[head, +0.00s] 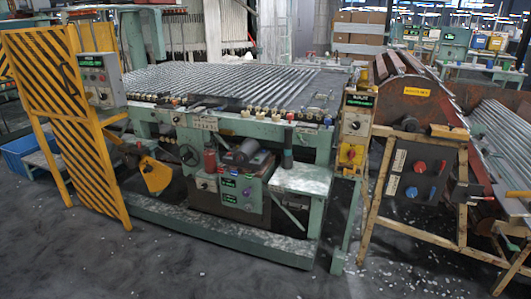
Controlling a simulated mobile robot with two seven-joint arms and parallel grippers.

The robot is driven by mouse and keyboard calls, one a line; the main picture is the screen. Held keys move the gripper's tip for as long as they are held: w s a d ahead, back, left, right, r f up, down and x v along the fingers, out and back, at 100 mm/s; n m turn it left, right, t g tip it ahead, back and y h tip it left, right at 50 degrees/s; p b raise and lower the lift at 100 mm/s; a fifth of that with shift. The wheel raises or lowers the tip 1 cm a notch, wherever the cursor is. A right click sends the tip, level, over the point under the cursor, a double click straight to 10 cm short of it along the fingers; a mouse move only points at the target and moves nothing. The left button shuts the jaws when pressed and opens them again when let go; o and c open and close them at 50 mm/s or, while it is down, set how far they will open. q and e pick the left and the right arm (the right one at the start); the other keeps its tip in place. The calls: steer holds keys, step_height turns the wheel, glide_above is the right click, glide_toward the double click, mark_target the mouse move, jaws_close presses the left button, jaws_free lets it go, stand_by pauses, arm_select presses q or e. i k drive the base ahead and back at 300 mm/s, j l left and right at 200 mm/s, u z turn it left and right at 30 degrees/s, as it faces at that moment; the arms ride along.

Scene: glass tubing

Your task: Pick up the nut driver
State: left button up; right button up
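I cannot make out a nut driver for certain at this distance. A small dark upright object (288,150) with a greenish lower part stands at the edge of the pale side shelf (303,182); what it is I cannot tell. Neither of my grippers is in view.
A yellow-and-black striped guard (62,100) stands at the left, with a control box (94,81). Grey floor (190,275) in front is open, with scattered white fragments.

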mark_target(288, 131)
steer(key=i+j, duration=0.3)
steer(key=i, duration=0.25)
steer(key=i+j, duration=0.35)
steer(key=i, duration=0.2)
steer(key=i+j, duration=0.3)
steer(key=i, duration=0.2)
steer(key=i+j, duration=0.35)
steer(key=i, duration=0.2)
steer(key=i+j, duration=0.3)
steer(key=i, duration=0.25)
